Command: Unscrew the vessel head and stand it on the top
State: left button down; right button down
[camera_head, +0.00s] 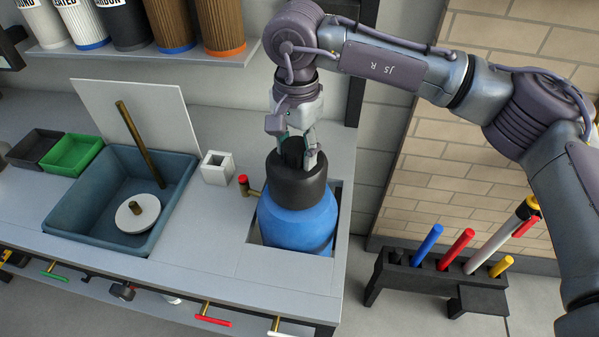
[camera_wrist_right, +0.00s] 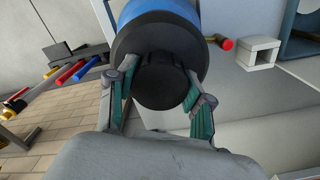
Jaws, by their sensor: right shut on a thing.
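The vessel is a blue tank (camera_head: 293,228) standing upright in a cutout of the grey top, with a black head (camera_head: 296,187) on it. The head has a narrower black knob. My right gripper (camera_head: 300,160) reaches down from above and is shut on the knob of the head. In the right wrist view the gripper (camera_wrist_right: 158,105) has a finger on each side of the black knob (camera_wrist_right: 160,82), and the blue tank (camera_wrist_right: 160,10) shows behind it. The head sits on the tank with no gap that I can see. My left gripper is not in view.
The grey top (camera_head: 225,220) has free room left of the vessel. A red-capped valve (camera_head: 243,181) and a white square holder (camera_head: 217,168) stand close by. A blue-grey basin (camera_head: 75,210) holds a white disc and a rod. A black rack (camera_head: 430,280) with coloured tubes stands right.

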jog(key=shift+s+f, duration=0.2)
jog(key=shift+f, duration=0.3)
jog(key=shift+f+n, duration=0.1)
jog(key=shift+n, duration=0.4)
jog(key=shift+w+r, duration=0.25)
jog(key=shift+s+r, duration=0.1)
jog(key=shift+r, duration=0.45)
jog(key=shift+r+p, duration=1.25)
jog(key=shift+r, duration=0.65)
jog(key=shift+r, duration=0.15)
